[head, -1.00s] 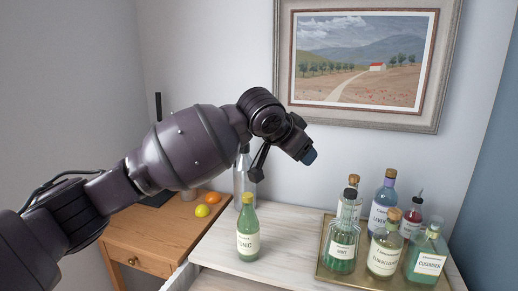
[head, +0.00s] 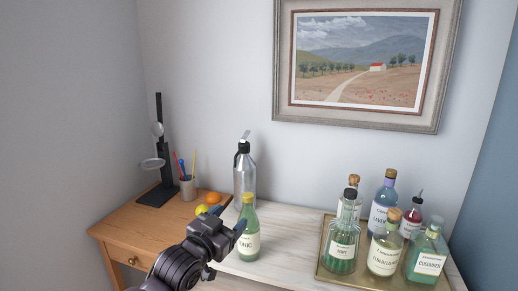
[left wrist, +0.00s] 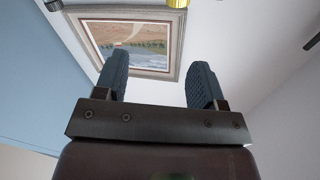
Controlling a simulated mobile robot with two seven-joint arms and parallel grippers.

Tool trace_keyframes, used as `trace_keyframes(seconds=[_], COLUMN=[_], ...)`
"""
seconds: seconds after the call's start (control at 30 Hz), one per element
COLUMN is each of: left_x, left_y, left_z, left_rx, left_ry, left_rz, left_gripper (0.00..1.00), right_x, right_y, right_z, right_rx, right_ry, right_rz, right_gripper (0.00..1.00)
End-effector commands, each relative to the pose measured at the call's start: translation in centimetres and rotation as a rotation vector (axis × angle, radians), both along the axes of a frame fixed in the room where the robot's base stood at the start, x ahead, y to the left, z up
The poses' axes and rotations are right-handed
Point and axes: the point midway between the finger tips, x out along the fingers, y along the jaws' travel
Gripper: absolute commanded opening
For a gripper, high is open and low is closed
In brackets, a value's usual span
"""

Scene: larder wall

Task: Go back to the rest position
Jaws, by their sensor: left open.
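My left gripper (head: 226,217) shows low in the middle of the head view, in front of the green tonic bottle (head: 248,228) and partly covering its left side. In the left wrist view my left gripper (left wrist: 158,82) has its two dark fingers wide apart with nothing between them. The tonic bottle stands upright on the pale wooden top. I cannot tell whether a finger touches it. My right gripper is not in view.
A brass tray (head: 335,274) with several syrup bottles is at right. The wooden side table (head: 125,229) holds a black stand (head: 159,140), a pen cup (head: 187,189), an orange (head: 213,198) and a lemon (head: 201,210). A framed picture (head: 365,62) hangs behind.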

Motion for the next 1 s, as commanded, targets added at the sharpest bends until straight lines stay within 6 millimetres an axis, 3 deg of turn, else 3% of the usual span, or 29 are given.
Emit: trace_keyframes(seconds=[0.03,0.37,0.6,0.8,1.0], left_x=[-0.9,-7.7,-15.3,-23.1,-28.8], left_y=[1.5,10.2,15.8,19.1,20.1], left_z=[-1.8,-12.1,-20.3,-26.6,-30.2], left_rx=[-0.008,-0.011,0.004,0.011,0.021], left_ry=[0.012,0.123,0.295,0.463,0.577], left_rz=[0.034,0.243,0.385,0.478,0.518], left_gripper=[0.64,0.64,0.64,0.64,0.64], right_x=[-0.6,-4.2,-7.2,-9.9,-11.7], right_y=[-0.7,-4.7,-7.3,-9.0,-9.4], right_z=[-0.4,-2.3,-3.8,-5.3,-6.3], right_rx=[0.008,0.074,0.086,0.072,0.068], right_ry=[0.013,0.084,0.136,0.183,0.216], right_rz=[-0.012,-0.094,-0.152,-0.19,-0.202], right_gripper=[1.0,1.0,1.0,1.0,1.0])
